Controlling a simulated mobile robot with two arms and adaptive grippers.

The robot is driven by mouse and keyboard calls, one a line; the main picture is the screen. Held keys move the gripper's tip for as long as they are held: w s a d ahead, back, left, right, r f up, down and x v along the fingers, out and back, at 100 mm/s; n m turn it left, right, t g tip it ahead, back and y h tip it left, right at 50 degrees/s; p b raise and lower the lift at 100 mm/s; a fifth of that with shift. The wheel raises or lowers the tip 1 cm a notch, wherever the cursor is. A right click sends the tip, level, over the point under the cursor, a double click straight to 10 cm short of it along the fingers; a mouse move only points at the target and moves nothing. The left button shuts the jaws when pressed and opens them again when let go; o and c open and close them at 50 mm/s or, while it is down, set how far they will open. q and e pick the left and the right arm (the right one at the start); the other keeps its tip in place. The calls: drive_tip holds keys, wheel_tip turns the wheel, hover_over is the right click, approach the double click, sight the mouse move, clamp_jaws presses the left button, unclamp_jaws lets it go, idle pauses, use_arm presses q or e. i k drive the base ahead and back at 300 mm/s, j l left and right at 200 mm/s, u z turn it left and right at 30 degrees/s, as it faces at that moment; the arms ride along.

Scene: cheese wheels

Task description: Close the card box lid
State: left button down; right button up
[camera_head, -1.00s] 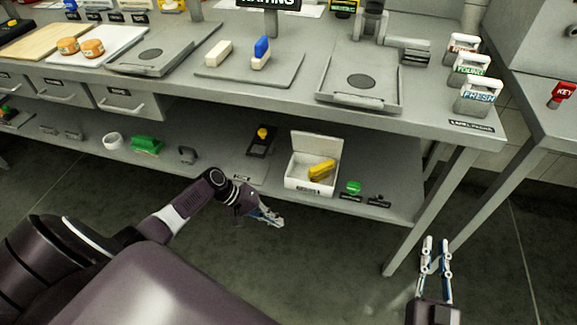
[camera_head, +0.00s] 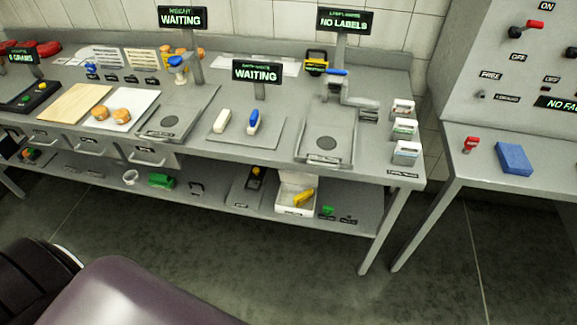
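The card box (camera_head: 288,207) is a white box on the lower shelf of the workbench, right of centre. Its lid (camera_head: 297,178) stands raised at the back of the box, so the box is open. A yellow item (camera_head: 304,198) lies in the box and shows above its rim. Neither of my grippers is in the head view. Only dark parts of my own body show at the lower left.
Beside the box on the shelf (camera_head: 225,202) are a dark device (camera_head: 249,185) on the left and a small green item (camera_head: 328,211) on the right. The worktop (camera_head: 385,170) overhangs the shelf. Table legs (camera_head: 384,232) stand at the right. The floor in front is clear.

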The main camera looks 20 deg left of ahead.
sight(300, 174)
drive_tip(key=i+l+u, duration=0.15)
drive_tip(key=u, duration=0.3)
drive_tip(key=i+l+u, duration=0.1)
drive_tip(key=u, duration=0.3)
drive_tip(key=l+u, duration=0.3)
drive_tip(key=u, duration=0.15)
drive_tip(key=i+l+u, duration=0.1)
drive_tip(key=l+u, duration=0.15)
drive_tip(key=u, duration=0.15)
